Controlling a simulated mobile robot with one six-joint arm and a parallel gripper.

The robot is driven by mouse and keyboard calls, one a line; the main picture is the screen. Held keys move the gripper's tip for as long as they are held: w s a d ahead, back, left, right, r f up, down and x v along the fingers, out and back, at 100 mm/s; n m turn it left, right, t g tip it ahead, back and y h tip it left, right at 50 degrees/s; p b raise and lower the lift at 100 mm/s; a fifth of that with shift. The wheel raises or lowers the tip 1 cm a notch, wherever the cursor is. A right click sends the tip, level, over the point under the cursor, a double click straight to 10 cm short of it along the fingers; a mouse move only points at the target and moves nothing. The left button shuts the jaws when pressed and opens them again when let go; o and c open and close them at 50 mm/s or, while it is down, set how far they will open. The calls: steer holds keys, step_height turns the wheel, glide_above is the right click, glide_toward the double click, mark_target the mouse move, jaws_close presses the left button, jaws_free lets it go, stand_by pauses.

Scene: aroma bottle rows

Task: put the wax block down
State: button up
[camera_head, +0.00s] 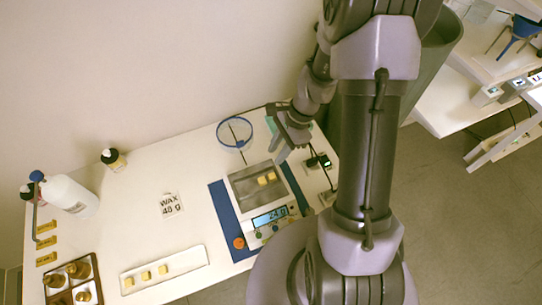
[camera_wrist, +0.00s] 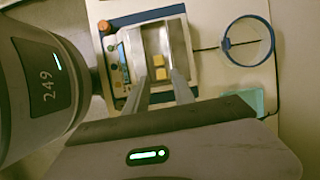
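Two small yellow wax blocks rest close together in the metal pan (camera_head: 245,187) of the scale, one wax block (camera_head: 262,181) beside the other (camera_head: 271,176). They also show in the wrist view, the farther block (camera_wrist: 158,60) and the nearer block (camera_wrist: 161,73). My gripper (camera_head: 284,154) is above the back right of the pan. In the wrist view its two fingers (camera_wrist: 161,82) are spread apart with a gap on both sides of the nearer block, and nothing is held. The scale display (camera_head: 270,217) is lit and seems to read 24.
The scale stands on a blue mat (camera_head: 219,202). A white tray (camera_head: 192,262) holds three more wax blocks. A card (camera_head: 171,205) reads WAX 40 g. A blue-rimmed round dish (camera_head: 235,134) lies behind the scale. A white bottle (camera_head: 72,196) and brown box (camera_head: 93,268) are left.

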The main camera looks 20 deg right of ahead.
steer(key=s+a+r+n+t+h, duration=0.1)
steer(key=a+r+n, duration=0.2)
steer(key=r, duration=0.6)
steer(key=s+a+r+n+t+h, duration=0.1)
steer(key=s+a+r+n, duration=0.2)
steer(key=r, duration=0.6)
steer(key=s+a+r+n+t, duration=0.3)
steer(key=s+r+n, duration=0.4)
steer(key=s+r, duration=0.2)
steer(key=shift+a+t, duration=0.15)
steer(key=shift+t, duration=0.25)
steer(key=shift+s, duration=0.15)
